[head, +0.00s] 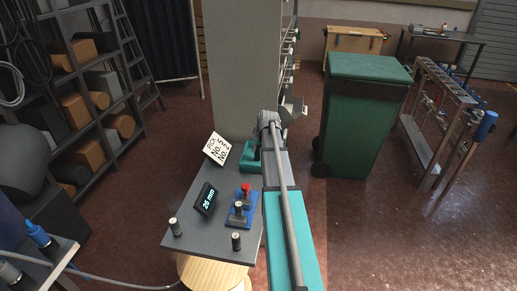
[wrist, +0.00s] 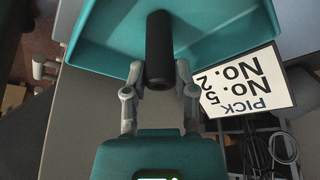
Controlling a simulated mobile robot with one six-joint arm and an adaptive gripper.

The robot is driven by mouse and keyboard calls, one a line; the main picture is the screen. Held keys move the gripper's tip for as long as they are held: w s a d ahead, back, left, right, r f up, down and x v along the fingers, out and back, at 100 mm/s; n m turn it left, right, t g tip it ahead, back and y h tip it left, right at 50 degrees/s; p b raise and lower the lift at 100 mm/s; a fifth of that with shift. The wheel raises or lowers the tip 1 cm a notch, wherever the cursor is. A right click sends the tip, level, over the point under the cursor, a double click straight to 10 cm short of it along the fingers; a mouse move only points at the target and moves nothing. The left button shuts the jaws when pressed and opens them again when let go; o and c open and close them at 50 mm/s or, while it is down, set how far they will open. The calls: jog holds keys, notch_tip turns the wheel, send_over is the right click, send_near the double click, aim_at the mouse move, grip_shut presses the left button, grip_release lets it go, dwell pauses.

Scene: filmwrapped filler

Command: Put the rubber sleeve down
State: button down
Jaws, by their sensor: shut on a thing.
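The rubber sleeve (wrist: 158,42) is a black cylinder in the wrist view. My gripper (wrist: 159,82) is shut on it, with a grey finger on either side of its lower end. The sleeve overlaps a teal tray (wrist: 105,35) in this view; I cannot tell whether it touches the tray. In the head view, my arm hides the sleeve and my fingertips. A teal shape (head: 250,156) shows on the grey table (head: 190,228) beside my arm.
A sign reading PICK No. 5 No. 2 (head: 217,148) stands beside the teal shape. Nearer on the table are a 26 mm display (head: 207,199), a blue fixture (head: 242,215) with a red knob, and small cylinders (head: 236,241). A tall grey cabinet (head: 245,70) stands behind.

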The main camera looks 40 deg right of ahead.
jog(key=shift+f, duration=0.15)
jog(key=shift+c, duration=2.1)
grip_release()
jog(key=p+v, duration=1.1)
jog(key=v, duration=0.1)
